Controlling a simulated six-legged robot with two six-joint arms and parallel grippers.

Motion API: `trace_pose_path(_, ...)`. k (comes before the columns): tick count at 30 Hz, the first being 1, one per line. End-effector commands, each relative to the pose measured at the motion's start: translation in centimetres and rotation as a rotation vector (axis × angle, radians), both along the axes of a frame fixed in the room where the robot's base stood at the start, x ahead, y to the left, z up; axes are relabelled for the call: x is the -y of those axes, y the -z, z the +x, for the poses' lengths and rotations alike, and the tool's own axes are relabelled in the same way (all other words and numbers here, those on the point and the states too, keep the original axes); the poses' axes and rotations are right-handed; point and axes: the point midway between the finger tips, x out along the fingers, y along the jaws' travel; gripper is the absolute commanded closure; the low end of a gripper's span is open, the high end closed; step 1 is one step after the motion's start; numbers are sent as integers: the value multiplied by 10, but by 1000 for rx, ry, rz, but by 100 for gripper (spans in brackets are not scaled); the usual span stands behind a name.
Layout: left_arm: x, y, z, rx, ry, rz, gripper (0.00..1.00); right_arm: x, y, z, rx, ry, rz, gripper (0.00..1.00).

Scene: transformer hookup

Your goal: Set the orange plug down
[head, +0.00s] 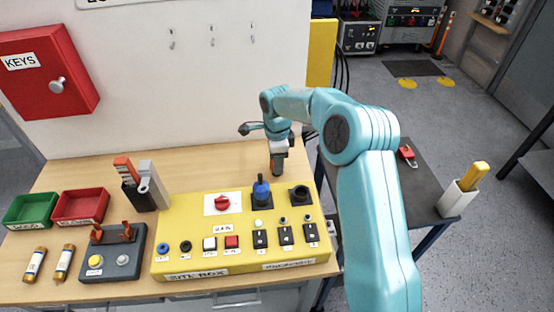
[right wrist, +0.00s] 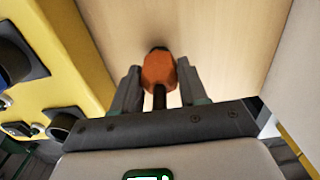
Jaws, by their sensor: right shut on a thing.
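The orange plug (right wrist: 159,72) sits between the two fingers of my right gripper (right wrist: 160,88) in the right wrist view, with the wooden table top beyond it. In the head view my right gripper (head: 278,168) points down behind the yellow box, near its back right corner. Only a little of the plug shows there, low between the fingers. I cannot tell whether the plug touches the table. My left gripper is not in view.
The yellow site box (head: 190,232) holds a blue plug (head: 261,188) and an empty-looking black socket (head: 300,194). Red (head: 81,206) and green (head: 31,210) trays stand at the left. Bare table top (head: 212,166) lies behind the box, before the white wall.

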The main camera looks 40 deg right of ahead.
Motion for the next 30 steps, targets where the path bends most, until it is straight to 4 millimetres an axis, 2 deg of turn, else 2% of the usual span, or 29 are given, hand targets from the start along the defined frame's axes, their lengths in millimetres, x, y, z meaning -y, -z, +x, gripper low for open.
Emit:
trace_pose_path(3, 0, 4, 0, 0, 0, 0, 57, 0, 5, 0, 1, 0, -1, 96)
trace_pose_path(4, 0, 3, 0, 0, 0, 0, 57, 0, 4, 0, 0, 0, 0, 51)
trace_pose_path(6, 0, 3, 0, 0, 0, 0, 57, 0, 3, 0, 0, 0, 0, 32)
trace_pose_path(14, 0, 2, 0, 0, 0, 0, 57, 0, 2, 0, 0, 0, 0, 32)
trace_pose_path(18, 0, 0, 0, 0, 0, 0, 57, 0, -7, 1, 4, 0, -1, 32)
trace_pose_path(20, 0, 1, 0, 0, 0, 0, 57, 0, -17, 1, 5, 0, -2, 32)
trace_pose_path(30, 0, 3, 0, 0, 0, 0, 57, 0, -95, 1, 4, 0, -1, 32)
